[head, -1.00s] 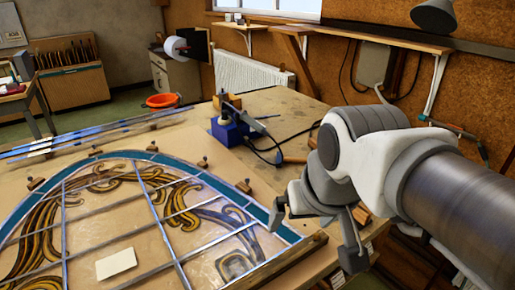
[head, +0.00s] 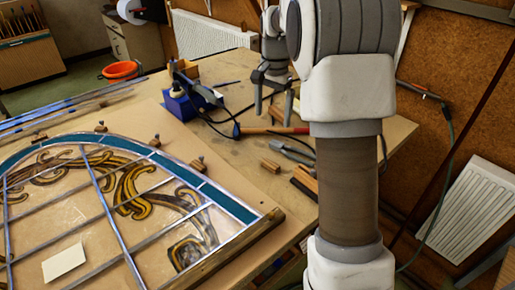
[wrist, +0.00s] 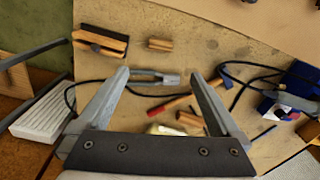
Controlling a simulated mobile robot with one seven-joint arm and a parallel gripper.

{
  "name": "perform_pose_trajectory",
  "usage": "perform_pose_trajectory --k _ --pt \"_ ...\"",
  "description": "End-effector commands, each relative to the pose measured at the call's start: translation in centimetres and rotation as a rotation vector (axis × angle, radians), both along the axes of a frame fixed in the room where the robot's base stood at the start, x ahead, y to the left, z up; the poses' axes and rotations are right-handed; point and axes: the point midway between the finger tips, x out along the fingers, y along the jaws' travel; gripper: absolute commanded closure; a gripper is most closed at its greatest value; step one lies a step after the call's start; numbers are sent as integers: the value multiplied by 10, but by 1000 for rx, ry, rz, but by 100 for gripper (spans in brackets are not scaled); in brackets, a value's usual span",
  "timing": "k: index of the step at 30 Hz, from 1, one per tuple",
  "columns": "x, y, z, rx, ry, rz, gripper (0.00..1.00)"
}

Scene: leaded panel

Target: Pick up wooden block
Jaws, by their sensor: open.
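Several wooden pieces lie on the bench, and I cannot tell which one the task means. A small plain wooden block (head: 270,165) lies on the bench right of the leaded panel; it also shows in the wrist view (wrist: 160,44), beyond my fingertips. A wooden block with a dark face (head: 304,180) lies beside it, partly behind my arm, and is at upper left in the wrist view (wrist: 102,40). Another small wooden piece (wrist: 190,119) shows between my fingers. My gripper (head: 273,120) is open and empty above the back of the bench, fingers pointing down (wrist: 157,75).
A red-handled tool (head: 272,131) and grey pliers (head: 292,150) lie near the blocks. A blue soldering station (head: 183,105) with a dark cable stands at the back. The leaded panel (head: 120,220) fills the left. A radiator (wrist: 45,112) is beyond the bench edge.

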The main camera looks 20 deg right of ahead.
Motion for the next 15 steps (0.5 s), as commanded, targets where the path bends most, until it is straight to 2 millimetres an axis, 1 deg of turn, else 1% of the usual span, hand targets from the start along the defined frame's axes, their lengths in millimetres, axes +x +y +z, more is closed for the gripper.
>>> perform_pose_trajectory --k 1,3,5,8,15 --pt "5 -4 -6 2 11 -18 0" --pt "10 -6 -12 2 19 -38 0" --pt "12 -8 -16 2 24 -47 0" --pt "12 -8 -29 4 30 -53 0" --pt "12 -7 -80 4 30 -52 0"
